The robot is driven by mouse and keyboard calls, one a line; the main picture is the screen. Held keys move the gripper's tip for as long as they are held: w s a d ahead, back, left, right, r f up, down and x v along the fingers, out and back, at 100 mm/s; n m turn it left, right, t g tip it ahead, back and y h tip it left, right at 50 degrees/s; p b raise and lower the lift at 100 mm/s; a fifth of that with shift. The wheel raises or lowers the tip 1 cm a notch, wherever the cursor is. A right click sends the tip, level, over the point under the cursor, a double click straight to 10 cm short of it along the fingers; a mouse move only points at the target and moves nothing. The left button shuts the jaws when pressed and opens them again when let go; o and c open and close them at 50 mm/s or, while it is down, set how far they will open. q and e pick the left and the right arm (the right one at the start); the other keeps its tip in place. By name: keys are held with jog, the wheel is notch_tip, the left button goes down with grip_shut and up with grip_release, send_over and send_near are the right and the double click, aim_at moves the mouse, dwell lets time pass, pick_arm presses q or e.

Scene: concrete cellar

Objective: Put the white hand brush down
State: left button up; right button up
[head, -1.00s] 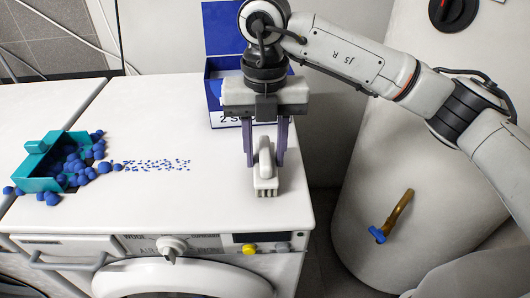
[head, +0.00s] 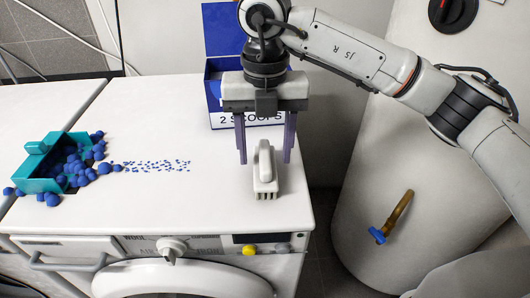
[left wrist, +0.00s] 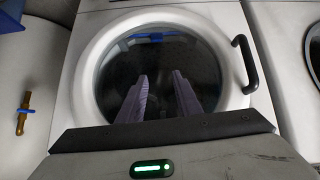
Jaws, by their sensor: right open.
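The white hand brush (head: 264,172) stands bristles down on the white washing machine top (head: 215,205), near its right edge. My right gripper (head: 265,159) is open above and behind the brush handle, its two purple fingers spread to either side with gaps. Nothing is held in it. My left gripper (left wrist: 161,80) shows only in the left wrist view, its fingers apart and empty, in front of a round machine door (left wrist: 160,50).
A teal scoop (head: 40,183) with blue balls lies at the left, with blue granules trailing right from it. A blue box (head: 216,92) stands behind my right gripper. A white tank (head: 350,215) with a brass tap (head: 398,210) stands at the right.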

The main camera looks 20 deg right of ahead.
aim_at(265, 152)
notch_tip(265, 152, up, 11)
jog(key=p, duration=0.1)
jog(key=shift+f, duration=0.15)
dwell(0.3)
